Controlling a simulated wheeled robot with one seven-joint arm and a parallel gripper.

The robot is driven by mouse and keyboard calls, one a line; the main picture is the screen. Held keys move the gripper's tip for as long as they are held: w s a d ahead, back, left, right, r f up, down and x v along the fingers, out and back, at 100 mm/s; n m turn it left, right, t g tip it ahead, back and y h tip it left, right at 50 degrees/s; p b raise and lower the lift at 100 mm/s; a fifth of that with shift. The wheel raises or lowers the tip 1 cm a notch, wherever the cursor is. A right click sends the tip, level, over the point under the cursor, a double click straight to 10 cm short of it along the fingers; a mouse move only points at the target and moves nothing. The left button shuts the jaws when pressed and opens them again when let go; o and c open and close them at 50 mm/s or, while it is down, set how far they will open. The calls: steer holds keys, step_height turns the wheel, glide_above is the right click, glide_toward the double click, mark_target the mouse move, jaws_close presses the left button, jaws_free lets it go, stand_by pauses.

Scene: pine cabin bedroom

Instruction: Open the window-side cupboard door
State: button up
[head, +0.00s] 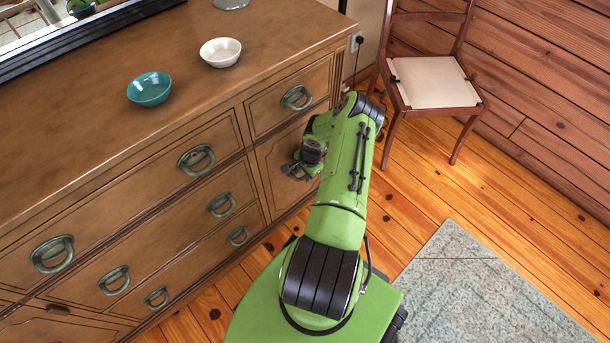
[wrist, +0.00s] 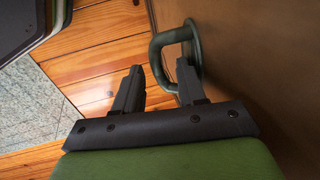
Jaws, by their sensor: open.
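The cupboard door (head: 277,188) is a brown wooden panel at the right end of the dresser, below a small drawer. It looks closed; my arm covers part of it in the head view. Its ring-shaped green metal handle (wrist: 155,62) shows in the wrist view, standing out from the door face (wrist: 250,60). My gripper (head: 297,168) is at the door in the head view. In the wrist view my gripper (wrist: 158,78) is open, with the handle's outer bar in line with the gap between its fingers. The right finger overlaps the ring; contact cannot be told.
The dresser top (head: 90,150) holds a teal bowl (head: 149,89) and a white bowl (head: 221,52). A wooden chair (head: 432,85) with a pale seat stands at the right. A grey rug (head: 480,290) lies at the lower right. Bare floor (head: 420,185) lies between.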

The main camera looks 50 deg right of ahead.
jaws_close()
stand_by(0.5)
